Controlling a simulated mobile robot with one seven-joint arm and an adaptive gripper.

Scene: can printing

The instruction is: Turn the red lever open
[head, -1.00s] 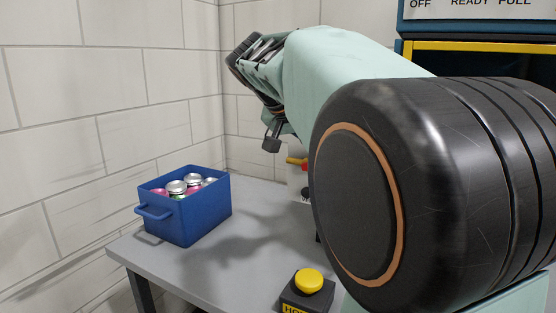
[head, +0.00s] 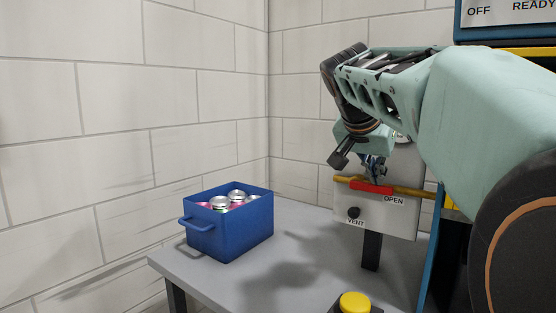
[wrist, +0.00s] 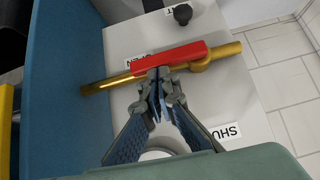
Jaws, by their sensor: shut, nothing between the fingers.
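The red lever (head: 371,187) is on a pale panel (head: 400,217). In the wrist view the red lever (wrist: 170,58) lies roughly along a brass pipe (wrist: 105,84), its left end near the OPEN label (wrist: 142,60). A SHUT label (wrist: 226,131) is at the panel's lower right there. My gripper (wrist: 160,76) is shut and empty, its fingertips close against the lever's lower side in that view. I cannot tell if they touch. In the head view my gripper (head: 374,176) is just above the lever.
A black VENT knob (head: 353,213) sits below the lever. A blue crate (head: 236,240) of cans stands on the grey table (head: 215,272). A yellow button (head: 355,302) is at the front. A blue machine wall (wrist: 62,60) borders the panel.

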